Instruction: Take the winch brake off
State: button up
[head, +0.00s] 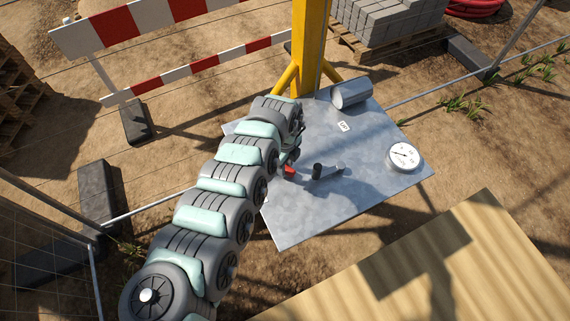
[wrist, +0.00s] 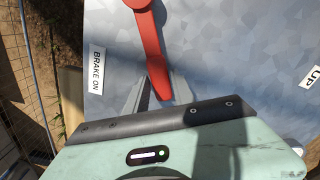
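The brake lever is a red bar (wrist: 150,50) with a round red end at the top of the wrist view. It runs down toward my gripper (wrist: 158,82), and its lower end lies between the two grey fingers. The fingertips are very close to the lever's sides; I cannot tell whether they touch it. A "BRAKE ON" label (wrist: 97,71) is on the plate left of the lever. In the head view only a small red part (head: 289,172) shows beside my arm, which hides most of my gripper and the lever.
The grey metal plate (head: 300,225) carries a crank with a black knob (head: 317,170), a round gauge (head: 404,155), a grey cylinder (head: 350,92) and a small label (head: 343,126). An "UP" label (wrist: 311,77) shows at right. A yellow post (head: 309,45) stands behind the plate.

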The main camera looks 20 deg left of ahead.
grip_shut()
dwell(1.0)
